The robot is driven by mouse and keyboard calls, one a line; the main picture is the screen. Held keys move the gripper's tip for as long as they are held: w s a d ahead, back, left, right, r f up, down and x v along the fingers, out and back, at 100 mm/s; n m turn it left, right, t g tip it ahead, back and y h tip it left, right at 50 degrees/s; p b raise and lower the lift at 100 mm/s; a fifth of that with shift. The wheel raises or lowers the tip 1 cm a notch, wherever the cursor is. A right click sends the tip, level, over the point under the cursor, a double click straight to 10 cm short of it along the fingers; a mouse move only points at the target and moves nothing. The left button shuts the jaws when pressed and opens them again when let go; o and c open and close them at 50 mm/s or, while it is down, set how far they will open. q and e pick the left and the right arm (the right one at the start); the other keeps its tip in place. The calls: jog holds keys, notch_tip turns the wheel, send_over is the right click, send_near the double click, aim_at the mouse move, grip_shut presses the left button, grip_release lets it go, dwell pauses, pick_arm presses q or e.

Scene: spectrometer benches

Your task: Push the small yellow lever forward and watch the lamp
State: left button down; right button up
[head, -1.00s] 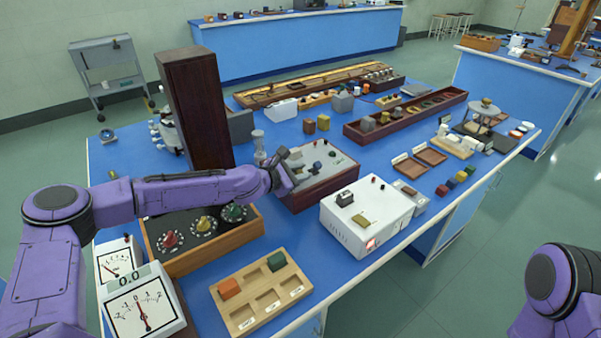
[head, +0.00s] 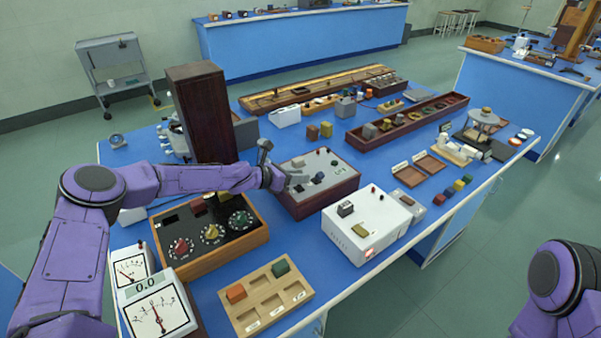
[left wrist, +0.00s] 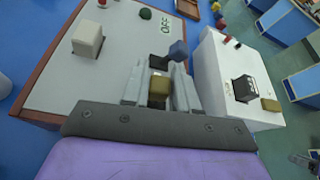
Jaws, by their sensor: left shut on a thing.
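My left gripper (head: 294,178) is over the grey-topped wooden box (head: 338,183). In the left wrist view its fingers (left wrist: 160,82) are shut on a small yellow block-shaped lever (left wrist: 158,90), beside a dark slot in the grey panel (left wrist: 60,75). My arm and gripper hide this lever in the head view. A blue knob (left wrist: 178,50) stands just beyond the fingertips. A green button or lamp (left wrist: 145,13) and a red one (left wrist: 102,3) sit farther along the panel. I cannot tell which is the task's lamp or whether it is lit. My right gripper is out of view.
A white box (head: 368,222) with a black part and a yellow piece on top stands close to the right. A wooden dial box (head: 208,235) and two meters (head: 158,310) lie nearer me. A tall dark wooden block (head: 202,115) stands behind my left forearm.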

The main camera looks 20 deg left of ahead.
pick_arm(q)
jog(key=shift+w+a+f+n+g+h, duration=0.25)
jog(key=shift+w+a+n+g+h, duration=0.2)
jog(key=shift+n, duration=0.45)
jog(key=shift+s, duration=0.1)
jog(key=c, duration=1)
grip_release()
jog(key=shift+o, duration=0.2)
jog(key=shift+a, duration=0.1)
jog(key=b+v, duration=0.1)
jog(key=v, duration=0.9)
jog(key=shift+a, duration=0.15)
jog(key=shift+s, duration=0.15)
